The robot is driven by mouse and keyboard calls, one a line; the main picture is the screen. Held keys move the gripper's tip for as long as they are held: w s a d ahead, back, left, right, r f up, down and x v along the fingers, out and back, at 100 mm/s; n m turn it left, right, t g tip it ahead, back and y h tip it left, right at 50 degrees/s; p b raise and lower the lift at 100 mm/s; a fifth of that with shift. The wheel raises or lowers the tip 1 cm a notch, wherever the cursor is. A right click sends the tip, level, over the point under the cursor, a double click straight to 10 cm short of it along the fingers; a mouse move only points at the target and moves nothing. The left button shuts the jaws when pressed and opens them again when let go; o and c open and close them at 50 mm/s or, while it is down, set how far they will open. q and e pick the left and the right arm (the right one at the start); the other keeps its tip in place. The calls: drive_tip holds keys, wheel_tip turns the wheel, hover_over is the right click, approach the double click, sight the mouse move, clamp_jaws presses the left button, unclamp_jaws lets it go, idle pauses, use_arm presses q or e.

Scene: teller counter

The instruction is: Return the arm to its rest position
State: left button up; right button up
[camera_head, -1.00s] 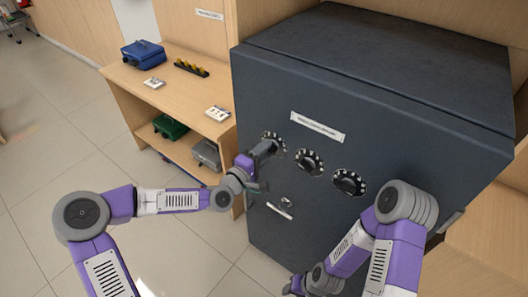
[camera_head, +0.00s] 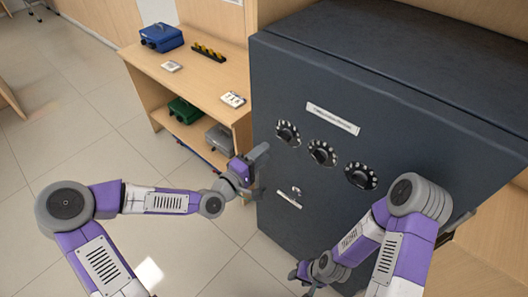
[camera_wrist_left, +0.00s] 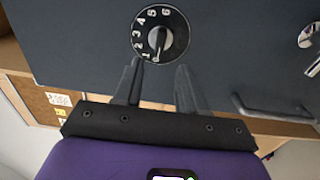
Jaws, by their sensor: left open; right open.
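My left gripper (camera_head: 256,160) is open and empty in front of the safe's left edge, apart from the leftmost dial (camera_head: 287,133). In the left wrist view its two fingers (camera_wrist_left: 158,85) stand apart with nothing between them, and a numbered black dial (camera_wrist_left: 160,33) shows just beyond the tips. My right arm hangs low at the right, with its gripper (camera_head: 300,272) near the bottom of the picture; its fingers are small and partly cut from clear view. The dark grey safe (camera_head: 400,120) carries three dials in a row, a label plate and a small handle (camera_head: 290,200).
A wooden shelf unit (camera_head: 195,85) stands left of the safe. On it are a blue case (camera_head: 162,37), a black tray with yellow pieces (camera_head: 208,52) and small white cards. A green box (camera_head: 185,110) and a grey box sit below. Tiled floor (camera_head: 95,130) is open at the left.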

use_arm(q)
drive_tip(key=s+d+f+m+g+y, duration=0.15)
drive_tip(key=s+f+g, duration=0.3)
drive_tip(key=f, duration=0.65)
drive_tip(key=s+d+f+m+g+y, duration=0.1)
drive_tip(key=s+f+m+g, duration=0.3)
drive_tip(key=f, duration=0.7)
drive_tip(key=s+a+f+m+g+y, duration=0.1)
drive_tip(key=s+a+f+g+y, duration=0.1)
drive_tip(key=s+f, duration=0.3)
drive_tip(key=s+a+f+m+g+y, duration=0.2)
drive_tip(key=s+a+f, duration=0.3)
drive_tip(key=s, duration=0.6)
drive_tip(key=shift+f+g, duration=0.8)
drive_tip(key=shift+g, duration=0.05)
use_arm(e)
drive_tip(key=shift+o, duration=0.3)
